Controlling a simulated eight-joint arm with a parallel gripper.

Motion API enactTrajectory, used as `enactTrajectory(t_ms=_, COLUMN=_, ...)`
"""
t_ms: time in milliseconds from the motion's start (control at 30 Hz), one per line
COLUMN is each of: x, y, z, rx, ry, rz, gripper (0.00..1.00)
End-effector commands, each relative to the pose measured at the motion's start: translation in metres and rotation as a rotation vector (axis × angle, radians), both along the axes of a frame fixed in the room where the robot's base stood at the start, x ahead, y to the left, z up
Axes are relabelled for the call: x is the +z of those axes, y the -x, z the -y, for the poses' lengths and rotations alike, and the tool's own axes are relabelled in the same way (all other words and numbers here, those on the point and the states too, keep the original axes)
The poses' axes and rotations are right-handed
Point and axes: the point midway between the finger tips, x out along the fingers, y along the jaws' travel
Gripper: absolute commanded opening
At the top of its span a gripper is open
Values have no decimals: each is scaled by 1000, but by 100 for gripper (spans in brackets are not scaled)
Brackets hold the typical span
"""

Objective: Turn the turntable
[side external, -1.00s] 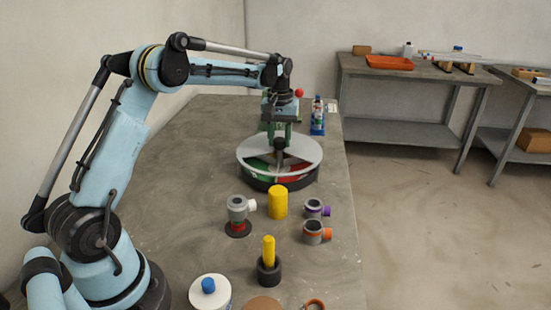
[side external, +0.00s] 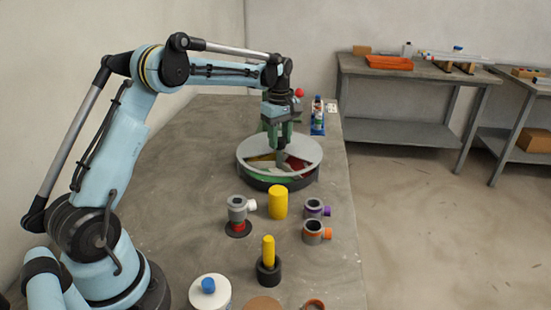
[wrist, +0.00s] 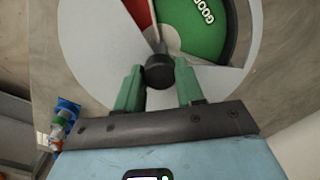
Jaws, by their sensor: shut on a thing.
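The turntable (side external: 306,148) is a round disc with a light grey top and a dark base, standing on the bench. Openings in its top show coloured sectors, with yellow, red and green visible in the side view. In the wrist view, a green sector (wrist: 188,40) with white lettering that seems to read "GOOD" lies beside a red one (wrist: 138,12). My gripper (side external: 281,146) points down over the turntable. Its green fingers are shut on the dark knob (wrist: 160,70), one on each side. The knob is mostly hidden by the fingers in the side view.
A yellow cylinder (side external: 278,203), a grey fitting with a white side port (side external: 237,208) and two more ringed fittings (side external: 316,207) (side external: 315,232) stand in front of the turntable. A blue-labelled bottle (side external: 317,118) stands behind it.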

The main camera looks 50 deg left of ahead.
Motion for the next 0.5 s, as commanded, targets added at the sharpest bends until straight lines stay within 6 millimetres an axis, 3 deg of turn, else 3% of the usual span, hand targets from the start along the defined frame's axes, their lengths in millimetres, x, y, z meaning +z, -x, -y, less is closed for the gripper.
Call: enactTrajectory(t_ms=500, x=1, y=0, z=-1, rx=492, ry=-1, rz=1, gripper=0)
